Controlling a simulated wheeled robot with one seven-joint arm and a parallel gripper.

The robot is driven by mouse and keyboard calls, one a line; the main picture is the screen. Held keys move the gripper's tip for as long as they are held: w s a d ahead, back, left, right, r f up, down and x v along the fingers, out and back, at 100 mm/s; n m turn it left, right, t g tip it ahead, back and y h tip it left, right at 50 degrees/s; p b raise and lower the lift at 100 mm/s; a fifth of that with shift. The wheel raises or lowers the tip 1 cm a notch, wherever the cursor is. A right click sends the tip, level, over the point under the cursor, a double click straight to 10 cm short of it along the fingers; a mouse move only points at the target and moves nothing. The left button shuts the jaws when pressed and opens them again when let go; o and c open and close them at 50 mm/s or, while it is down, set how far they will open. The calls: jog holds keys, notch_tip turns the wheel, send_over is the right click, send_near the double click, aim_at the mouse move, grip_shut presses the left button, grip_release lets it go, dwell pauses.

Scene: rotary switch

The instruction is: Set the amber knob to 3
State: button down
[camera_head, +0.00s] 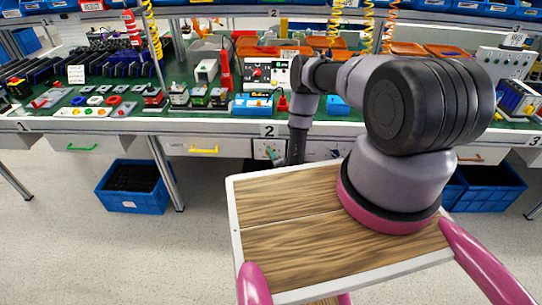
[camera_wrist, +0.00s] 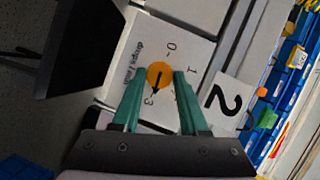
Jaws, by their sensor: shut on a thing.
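The amber knob (camera_wrist: 158,74) is a round orange dial on a white plate (camera_wrist: 138,52) in the wrist view. The plate carries printed marks, with 0 and 1 above and to the right of the knob and 3 below it. A dark pointer line on the knob runs downward, toward the 3. My gripper (camera_wrist: 157,82) has its two green fingers on either side of the knob, shut on it. In the head view the plate (camera_head: 268,149) shows on the bench front beside my dark wrist; the knob cannot be made out there.
A large label 2 (camera_wrist: 223,100) is right of the plate in the wrist view. In the head view, drawers with green (camera_head: 82,149) and yellow (camera_head: 204,150) handles lie left of the plate. Blue crates (camera_head: 135,186) stand under the bench. The bench top is crowded.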

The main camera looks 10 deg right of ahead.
jog(key=shift+m+t, duration=0.3)
jog(key=shift+m, duration=0.3)
dwell(0.4)
jog(key=shift+c, duration=2.2)
grip_release()
jog(key=shift+f, duration=0.1)
jog(key=s+d+r, duration=0.1)
jog(key=s, duration=0.9)
jog(key=shift+s+d+r, duration=0.2)
jog(key=shift+s+d, duration=0.1)
jog(key=shift+d, duration=0.05)
